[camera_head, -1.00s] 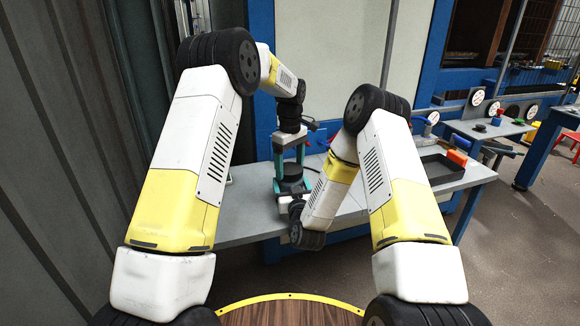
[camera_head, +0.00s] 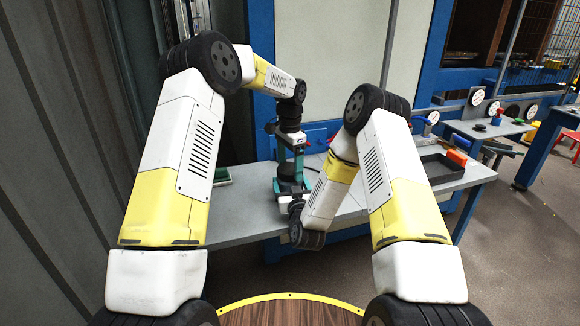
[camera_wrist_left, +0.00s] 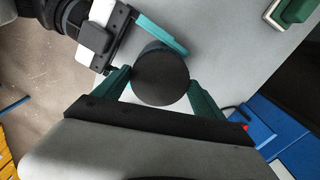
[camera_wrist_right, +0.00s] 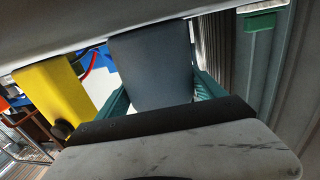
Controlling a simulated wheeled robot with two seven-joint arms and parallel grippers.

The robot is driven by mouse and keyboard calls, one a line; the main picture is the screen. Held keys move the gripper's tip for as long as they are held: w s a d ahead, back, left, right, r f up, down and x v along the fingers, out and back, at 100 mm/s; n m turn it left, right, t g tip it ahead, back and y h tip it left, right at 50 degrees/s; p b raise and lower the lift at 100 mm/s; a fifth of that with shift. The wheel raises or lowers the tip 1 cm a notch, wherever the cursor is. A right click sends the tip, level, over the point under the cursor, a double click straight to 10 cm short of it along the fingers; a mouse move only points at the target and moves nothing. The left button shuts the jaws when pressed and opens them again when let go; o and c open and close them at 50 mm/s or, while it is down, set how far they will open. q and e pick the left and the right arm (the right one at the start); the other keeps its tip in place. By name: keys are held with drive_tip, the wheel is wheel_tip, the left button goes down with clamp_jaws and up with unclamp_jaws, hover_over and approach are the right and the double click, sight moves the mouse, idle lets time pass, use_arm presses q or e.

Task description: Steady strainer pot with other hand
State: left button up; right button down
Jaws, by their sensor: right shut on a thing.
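The strainer pot (camera_head: 287,172), a dark round cylinder, stands on the grey workbench (camera_head: 240,228). The left wrist view shows its round top (camera_wrist_left: 160,80) from above. My left gripper (camera_head: 291,168) points down over it, with its teal fingers apart on either side of the pot; whether they touch it I cannot tell. My right gripper (camera_wrist_right: 160,92) is shut on the pot from the side, low over the bench, and the pot's dark wall (camera_wrist_right: 152,65) fills the space between its fingers.
A green and white object (camera_head: 222,176) lies on the bench at left. A black tray (camera_head: 437,170) and a red-orange block (camera_head: 457,158) are at right. A blue panel (camera_head: 318,135) stands behind the pot. The bench front at left is clear.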

use_arm(q)
drive_tip(key=shift+o, duration=1.3)
drive_tip(key=shift+r, duration=0.1)
drive_tip(key=shift+r, duration=2.2)
drive_tip(key=shift+c, duration=0.5)
wheel_tip(320, 180, up, 2)
drive_tip(key=n, duration=0.7)
drive_tip(key=r+n, duration=0.1)
drive_tip(key=n, duration=0.3)
drive_tip(key=shift+r, duration=0.25)
